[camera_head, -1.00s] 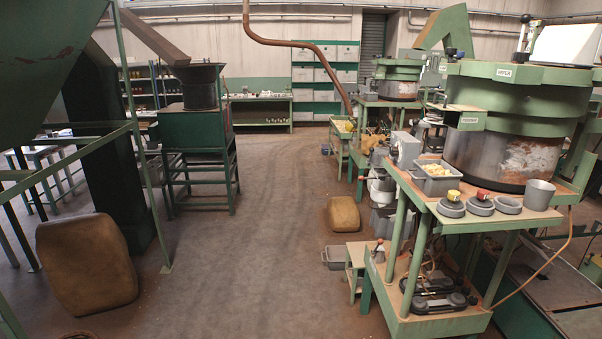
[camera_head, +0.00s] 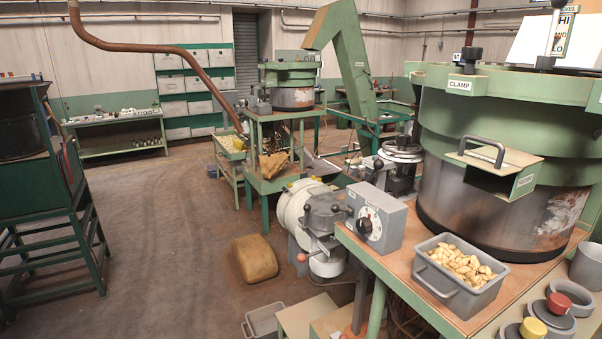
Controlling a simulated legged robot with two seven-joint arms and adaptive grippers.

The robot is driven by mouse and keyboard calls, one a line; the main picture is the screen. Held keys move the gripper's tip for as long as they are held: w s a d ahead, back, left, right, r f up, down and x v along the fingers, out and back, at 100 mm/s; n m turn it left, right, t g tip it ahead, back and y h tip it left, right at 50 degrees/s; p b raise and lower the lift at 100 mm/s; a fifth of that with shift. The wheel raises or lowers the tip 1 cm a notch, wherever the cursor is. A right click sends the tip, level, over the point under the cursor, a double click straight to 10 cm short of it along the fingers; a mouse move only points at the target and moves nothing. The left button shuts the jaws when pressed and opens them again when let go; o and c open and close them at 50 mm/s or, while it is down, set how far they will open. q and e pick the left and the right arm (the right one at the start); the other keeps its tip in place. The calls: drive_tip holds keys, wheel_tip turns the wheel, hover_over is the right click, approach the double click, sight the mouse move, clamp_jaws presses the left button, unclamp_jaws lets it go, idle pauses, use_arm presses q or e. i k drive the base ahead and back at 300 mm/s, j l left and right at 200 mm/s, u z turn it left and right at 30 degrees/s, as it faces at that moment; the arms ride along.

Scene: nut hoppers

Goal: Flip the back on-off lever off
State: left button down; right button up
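A grey control box (camera_head: 392,218) with a round white dial and a black knob (camera_head: 365,226) stands at the left edge of the near machine's table. A further green hopper machine (camera_head: 289,75) stands behind, near the middle of the view; small fittings on its left side are too small to read. No part that I can see is legibly marked on-off, so I cannot tell which one is the back on-off lever or its position. Neither of my grippers is in view.
The large near hopper (camera_head: 485,130) fills the right side. A brown sack (camera_head: 255,259) and a grey crate (camera_head: 265,319) lie on the floor. The floor aisle at left-centre is clear.

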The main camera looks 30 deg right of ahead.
sight(335, 208)
drive_tip(key=i+j+z, duration=0.2)
drive_tip(key=i, duration=0.4)
drive_tip(key=i+z, duration=0.25)
drive_tip(key=i, duration=0.35)
drive_tip(key=i+z, duration=0.2)
drive_tip(key=z, duration=0.2)
drive_tip(key=i+z, duration=0.2)
drive_tip(key=z, duration=0.2)
drive_tip(key=i+j+z, duration=0.2)
drive_tip(key=z, duration=0.2)
drive_tip(key=i+j+z, duration=0.15)
drive_tip(key=z, duration=0.25)
drive_tip(key=i+j+z, duration=0.15)
drive_tip(key=z, duration=0.25)
drive_tip(key=i+j+z, duration=0.15)
drive_tip(key=z, duration=0.15)
drive_tip(key=i+j+z, duration=0.25)
drive_tip(key=j, duration=0.15)
drive_tip(key=k, duration=0.1)
